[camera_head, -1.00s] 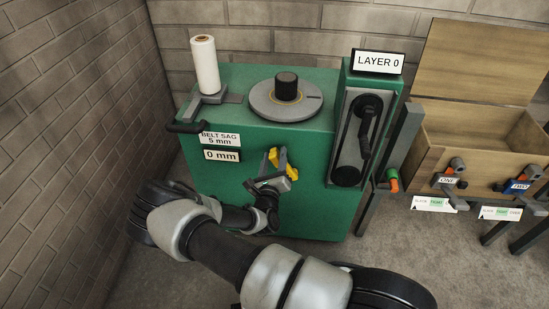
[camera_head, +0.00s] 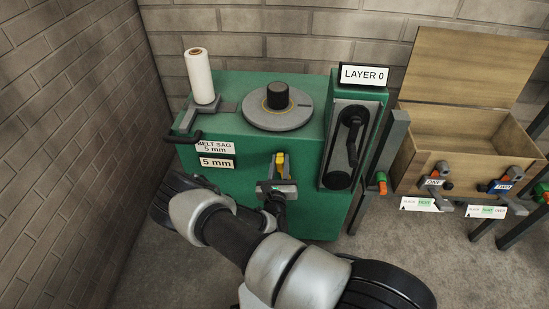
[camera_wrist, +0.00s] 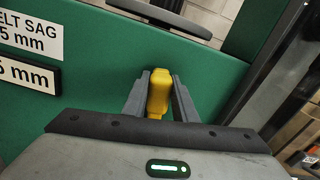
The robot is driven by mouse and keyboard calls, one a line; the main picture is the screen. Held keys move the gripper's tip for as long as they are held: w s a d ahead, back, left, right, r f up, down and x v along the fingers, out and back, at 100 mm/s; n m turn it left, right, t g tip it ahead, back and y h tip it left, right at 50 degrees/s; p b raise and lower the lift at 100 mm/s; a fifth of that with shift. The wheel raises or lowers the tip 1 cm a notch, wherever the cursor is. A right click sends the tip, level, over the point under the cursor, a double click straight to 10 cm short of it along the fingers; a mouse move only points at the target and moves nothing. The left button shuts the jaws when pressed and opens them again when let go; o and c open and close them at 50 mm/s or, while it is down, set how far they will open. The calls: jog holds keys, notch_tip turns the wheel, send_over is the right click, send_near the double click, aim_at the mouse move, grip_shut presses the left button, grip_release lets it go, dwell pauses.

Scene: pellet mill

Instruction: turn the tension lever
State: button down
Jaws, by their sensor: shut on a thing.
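The tension lever is taken to be the yellow lever (camera_head: 280,157) on the front face of the green mill (camera_head: 235,185). It stands upright in the wrist view (camera_wrist: 158,95), between my two fingers. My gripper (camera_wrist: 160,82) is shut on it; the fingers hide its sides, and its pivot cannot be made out. In the head view, my gripper (camera_head: 280,167) covers the lever's lower part. To the left, a readout (camera_head: 217,162) shows 5 mm, below a label (camera_head: 215,147) reading BELT SAG 5 mm.
A white roll (camera_head: 200,76) and a grey disc with a black knob (camera_head: 278,108) sit on top. A belt cover with a black crank (camera_head: 352,135) and a LAYER 0 sign (camera_head: 364,75) are at right. An open wooden box (camera_head: 455,125) stands beyond; a brick wall is left.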

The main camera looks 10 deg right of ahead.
jog(key=c, duration=1.4)
grip_release()
jog(key=shift+c, duration=0.2)
jog(key=p+v, duration=0.1)
jog(key=v, duration=1.6)
jog(key=shift+s, duration=0.25)
